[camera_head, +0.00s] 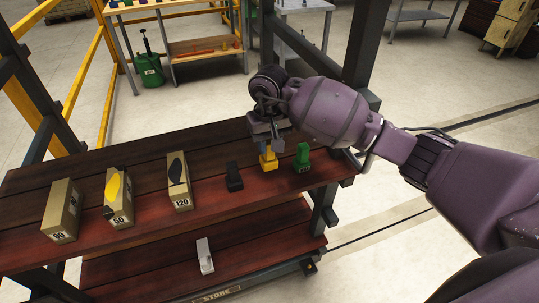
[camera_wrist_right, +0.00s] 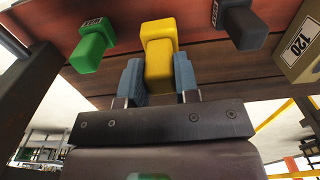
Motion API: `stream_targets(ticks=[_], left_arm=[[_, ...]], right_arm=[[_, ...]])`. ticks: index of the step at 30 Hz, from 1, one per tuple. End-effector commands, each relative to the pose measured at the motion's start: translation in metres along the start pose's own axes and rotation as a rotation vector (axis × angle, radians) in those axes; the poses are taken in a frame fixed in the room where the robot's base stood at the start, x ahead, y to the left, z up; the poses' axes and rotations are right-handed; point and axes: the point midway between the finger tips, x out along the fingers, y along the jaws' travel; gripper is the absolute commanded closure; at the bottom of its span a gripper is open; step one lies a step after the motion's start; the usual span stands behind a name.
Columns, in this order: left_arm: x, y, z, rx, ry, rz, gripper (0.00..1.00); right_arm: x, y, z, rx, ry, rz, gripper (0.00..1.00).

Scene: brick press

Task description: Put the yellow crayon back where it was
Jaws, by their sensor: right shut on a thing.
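The yellow crayon (camera_head: 268,159) is a blocky yellow piece on the upper shelf, between a black one and a green one. In the right wrist view the yellow crayon (camera_wrist_right: 159,62) stands between the blue fingers of my right gripper (camera_wrist_right: 160,82). My right gripper (camera_head: 268,142) comes down from above and is shut on the crayon's upper part. The crayon looks upright, with its base at or very near the shelf; I cannot tell whether it touches. My left gripper is not in view.
On the shelf (camera_head: 140,240) a green block (camera_head: 303,157) stands right of the crayon and a black block (camera_head: 234,177) left. Boxes marked 120 (camera_head: 180,184), 50 (camera_head: 119,198) and 90 (camera_head: 62,212) stand further left. A grey-white piece (camera_head: 205,256) lies on the lower shelf.

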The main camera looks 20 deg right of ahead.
Motion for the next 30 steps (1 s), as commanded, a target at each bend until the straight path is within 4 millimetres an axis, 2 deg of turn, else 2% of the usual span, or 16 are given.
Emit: stream_targets(ticks=[12,26,27,30], left_arm=[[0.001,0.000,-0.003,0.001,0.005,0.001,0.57],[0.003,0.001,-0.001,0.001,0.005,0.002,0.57],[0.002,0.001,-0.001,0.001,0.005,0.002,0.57],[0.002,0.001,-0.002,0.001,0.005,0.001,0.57]], right_arm=[[0.043,0.000,0.000,0.001,-0.002,-0.001,0.98],[0.048,0.001,0.000,0.000,0.001,0.001,0.98],[0.047,0.001,0.000,0.001,0.001,0.001,0.65],[0.047,0.000,0.000,0.001,0.001,0.001,0.49]])
